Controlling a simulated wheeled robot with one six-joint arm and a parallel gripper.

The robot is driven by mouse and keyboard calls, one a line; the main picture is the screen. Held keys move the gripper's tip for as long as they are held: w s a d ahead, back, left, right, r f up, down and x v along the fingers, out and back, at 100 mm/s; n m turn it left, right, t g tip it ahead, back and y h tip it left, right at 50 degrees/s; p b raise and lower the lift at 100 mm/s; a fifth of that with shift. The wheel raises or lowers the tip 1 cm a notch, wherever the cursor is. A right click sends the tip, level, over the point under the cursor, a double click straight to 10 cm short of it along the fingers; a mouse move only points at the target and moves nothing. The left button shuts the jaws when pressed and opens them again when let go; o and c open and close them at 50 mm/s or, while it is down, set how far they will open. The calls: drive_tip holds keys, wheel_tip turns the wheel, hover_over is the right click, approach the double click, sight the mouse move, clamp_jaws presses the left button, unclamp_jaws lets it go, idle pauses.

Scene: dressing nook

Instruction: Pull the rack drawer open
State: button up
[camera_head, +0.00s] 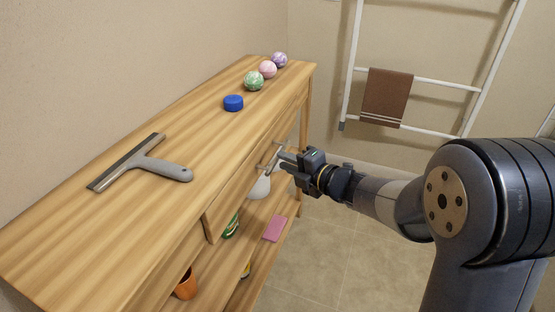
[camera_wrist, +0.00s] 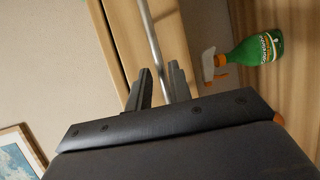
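The rack drawer is a wooden front (camera_head: 232,194) under the rack's top, with a straight metal bar handle (camera_head: 271,160). Its left edge stands out from the wood beside it; I cannot tell how far the drawer is out. My gripper (camera_head: 284,161) is at the handle, reaching in from the right. In the wrist view the handle (camera_wrist: 150,35) runs down between the two fingers of my gripper (camera_wrist: 158,72), with a gap showing beside it. The fingers look open around the bar; contact is not clear.
On the rack top (camera_head: 110,225) are a squeegee (camera_head: 150,163), a blue puck (camera_head: 233,103) and three balls (camera_head: 267,70). The lower shelf holds a spray bottle (camera_wrist: 257,48), pink block (camera_head: 274,228) and orange cup (camera_head: 186,285). Floor (camera_head: 320,245) right of the rack is clear.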

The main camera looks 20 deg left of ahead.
drive_tip(key=shift+x, duration=1.95)
drive_tip(key=shift+c, duration=0.4)
clamp_jaws()
